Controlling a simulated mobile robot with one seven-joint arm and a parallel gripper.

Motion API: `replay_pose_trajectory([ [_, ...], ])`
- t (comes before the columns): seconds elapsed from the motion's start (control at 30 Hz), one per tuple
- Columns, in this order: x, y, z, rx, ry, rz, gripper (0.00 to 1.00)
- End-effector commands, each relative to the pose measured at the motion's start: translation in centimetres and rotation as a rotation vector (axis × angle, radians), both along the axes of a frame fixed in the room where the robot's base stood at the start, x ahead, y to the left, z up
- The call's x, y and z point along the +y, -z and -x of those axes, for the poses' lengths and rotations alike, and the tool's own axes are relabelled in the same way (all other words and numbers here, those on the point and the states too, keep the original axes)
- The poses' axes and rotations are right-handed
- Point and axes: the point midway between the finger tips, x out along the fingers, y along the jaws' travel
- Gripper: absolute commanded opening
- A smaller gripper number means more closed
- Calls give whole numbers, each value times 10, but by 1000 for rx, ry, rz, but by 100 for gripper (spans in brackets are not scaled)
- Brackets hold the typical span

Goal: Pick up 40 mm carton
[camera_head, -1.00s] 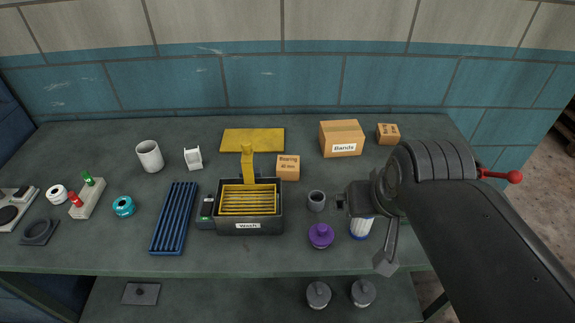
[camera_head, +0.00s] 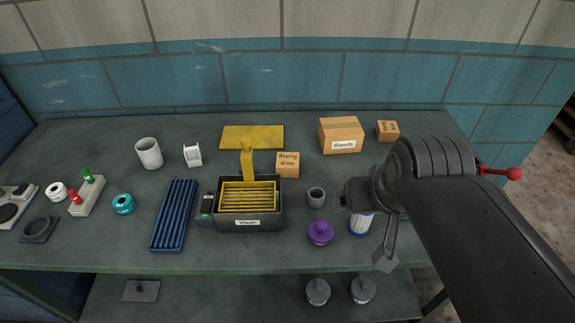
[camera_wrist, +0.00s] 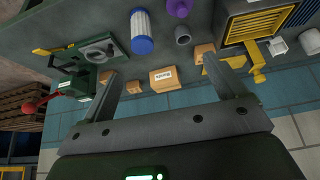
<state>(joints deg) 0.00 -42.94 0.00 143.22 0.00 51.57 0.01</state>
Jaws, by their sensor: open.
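The 40 mm carton (camera_head: 287,165) is a small brown box labelled "Bearing" on the bench, just right of the yellow upright on the wash bin. In the wrist view the carton (camera_wrist: 202,52) shows beside my right-hand finger, which may cover part of it. My gripper (camera_head: 339,202) is in front and to the right of the carton in the head view, apart from it, near a grey cup. In the wrist view my gripper (camera_wrist: 163,67) has its fingers wide apart with nothing between them.
The larger "Bands" box (camera_head: 341,135) stands right of the carton, with another small carton (camera_head: 387,131) beyond it. The black wash bin (camera_head: 250,224) is to the left. The grey cup (camera_head: 316,197), purple-topped item (camera_head: 320,232) and white-blue filter (camera_head: 360,225) stand near my gripper.

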Motion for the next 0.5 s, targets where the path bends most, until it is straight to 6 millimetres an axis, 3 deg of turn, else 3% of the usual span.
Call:
replay_pose_trajectory([
  [0.17, 3, -5, -14, 23, 0, -6, 89],
  [0.5, 22, -17, -98, 148, 12, -28, 89],
])
